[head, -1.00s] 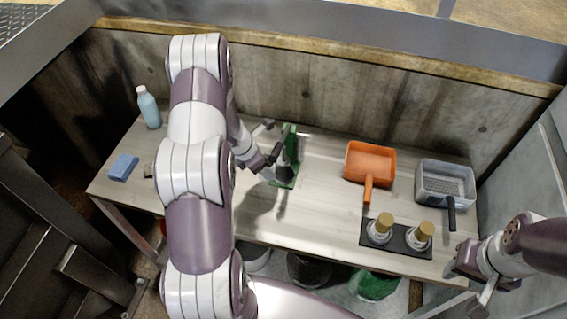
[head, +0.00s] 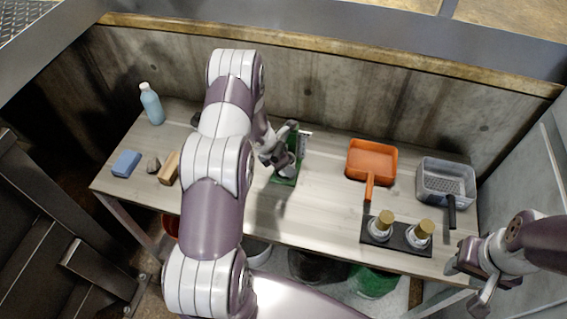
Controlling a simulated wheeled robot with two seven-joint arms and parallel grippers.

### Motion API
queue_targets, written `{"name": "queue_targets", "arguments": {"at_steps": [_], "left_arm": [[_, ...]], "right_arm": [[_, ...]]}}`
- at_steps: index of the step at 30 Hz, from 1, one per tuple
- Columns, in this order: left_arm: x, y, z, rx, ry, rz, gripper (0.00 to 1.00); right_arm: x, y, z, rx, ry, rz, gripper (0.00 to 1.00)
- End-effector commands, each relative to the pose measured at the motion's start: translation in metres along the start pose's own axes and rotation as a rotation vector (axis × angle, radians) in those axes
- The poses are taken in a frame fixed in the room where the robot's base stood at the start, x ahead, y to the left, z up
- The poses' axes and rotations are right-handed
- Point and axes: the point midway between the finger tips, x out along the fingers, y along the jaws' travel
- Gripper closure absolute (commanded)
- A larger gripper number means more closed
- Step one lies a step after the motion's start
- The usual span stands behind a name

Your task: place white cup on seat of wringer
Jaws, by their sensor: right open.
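A green device (head: 287,176) with a flat base and an upright back, which looks like the wringer, stands at the middle of the table. My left gripper (head: 281,158) is at this device, in front of its upright part. Its fingers are small and partly overlap the device, so I cannot tell their opening or whether they touch it. No separate white cup shows clearly; the device's seat is partly hidden. Two whitish round pieces with tan tops, left (head: 381,226) and right (head: 419,233), stand in a black holder (head: 398,243). My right gripper (head: 474,284) is open and empty by the table's front right corner.
An orange scoop-like pan (head: 370,160) and a grey perforated tray (head: 446,184) lie at the right. A blue bottle (head: 151,104), blue sponge (head: 126,163), grey stone (head: 153,165) and wooden block (head: 169,168) are at the left. Bins stand below the table.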

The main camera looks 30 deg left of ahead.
Motion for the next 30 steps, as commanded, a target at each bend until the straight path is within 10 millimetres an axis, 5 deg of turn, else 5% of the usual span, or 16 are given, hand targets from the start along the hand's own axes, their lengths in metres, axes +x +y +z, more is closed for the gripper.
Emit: {"name": "queue_targets", "arguments": {"at_steps": [6,7,9,17,22,30], "left_arm": [[0.006,-0.003,-0.005,-0.003,0.008,-0.006,0.69],[0.006,-0.003,-0.006,-0.003,0.008,-0.007,0.26],[0.007,-0.004,-0.006,-0.003,0.009,-0.008,0.1],[0.007,-0.005,-0.007,-0.004,0.012,-0.011,0.1],[-0.01,-0.005,-0.001,-0.003,0.013,-0.012,0.1],[-0.031,-0.001,-0.046,-0.006,0.008,-0.005,0.1]], "right_arm": [[0.005,0.0,0.001,0.0,0.0,0.0,0.57],[0.005,0.0,0.001,0.0,0.0,0.0,0.57],[0.005,0.0,0.001,0.0,0.0,0.0,0.57],[0.004,0.0,0.001,0.0,0.0,0.0,0.57],[-0.015,0.0,-0.002,0.0,0.0,0.0,0.57],[0.023,0.0,0.003,0.0,0.0,0.0,0.57]]}}
